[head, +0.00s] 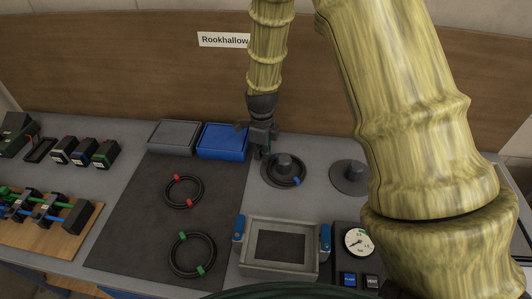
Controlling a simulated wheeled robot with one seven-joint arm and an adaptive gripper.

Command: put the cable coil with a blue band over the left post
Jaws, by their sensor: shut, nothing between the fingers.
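The cable coil with a blue band (297,182) is a dark ring in the head view. It appears to lie around the left post (285,161), down on that post's round grey base. The post's top shows inside the ring. My gripper (264,150) is shut and empty, pointing down just left of the left post, close to the coil's back left side. Part of the coil there is hidden behind the gripper and the post, so I cannot tell whether they touch. The right post (351,172) stands bare on its own round base.
A coil with red bands (184,191) and one with green bands (193,255) lie on the dark mat (130,232). A grey bin (173,137) and blue bin (222,141) stand behind. A framed fixture (280,249) and gauge box (358,242) are in front of the posts.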

